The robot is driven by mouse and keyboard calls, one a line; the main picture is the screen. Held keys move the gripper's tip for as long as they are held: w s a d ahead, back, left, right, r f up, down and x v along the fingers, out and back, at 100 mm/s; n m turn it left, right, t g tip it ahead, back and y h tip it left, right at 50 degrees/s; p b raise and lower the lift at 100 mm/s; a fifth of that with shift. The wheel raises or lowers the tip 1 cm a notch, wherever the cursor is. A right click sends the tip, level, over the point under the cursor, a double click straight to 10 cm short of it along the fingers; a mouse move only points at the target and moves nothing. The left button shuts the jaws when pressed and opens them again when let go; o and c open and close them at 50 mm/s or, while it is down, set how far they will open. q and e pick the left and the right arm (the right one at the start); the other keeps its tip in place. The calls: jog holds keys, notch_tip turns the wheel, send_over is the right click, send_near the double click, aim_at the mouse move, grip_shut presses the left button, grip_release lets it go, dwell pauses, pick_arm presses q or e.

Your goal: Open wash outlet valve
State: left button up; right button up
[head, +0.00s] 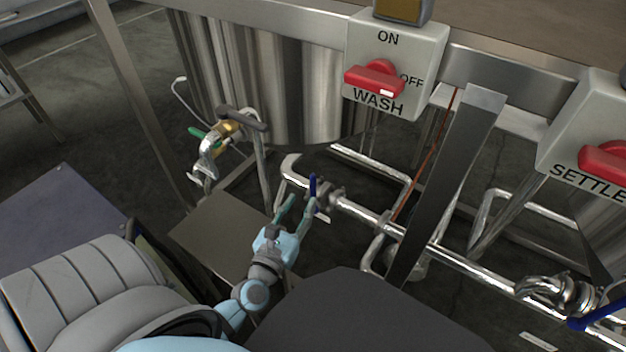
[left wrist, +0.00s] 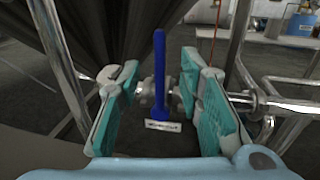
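The wash outlet valve has a blue lever handle (head: 313,187) on a steel pipe below the wash tank (head: 268,85). In the left wrist view the blue handle (left wrist: 159,75) stands upright, with a small white label (left wrist: 162,126) at its base. My left gripper (head: 298,207) is open, and its teal-padded fingers (left wrist: 160,105) are on either side of the handle in that view. A gap shows between the handle and each finger, so nothing is gripped. My right gripper is not in view.
The wash switch box (head: 395,65) with a red knob hangs above the pipe, and a settle switch box (head: 598,140) is at the right. A steel pipe (head: 450,258) runs right to another blue handle (head: 598,314). A green-handled valve (head: 203,134) is at left.

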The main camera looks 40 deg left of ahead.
aim_at(312, 184)
pick_arm(q)
jog(key=x, duration=0.8)
jog(key=shift+w, duration=0.35)
grip_shut()
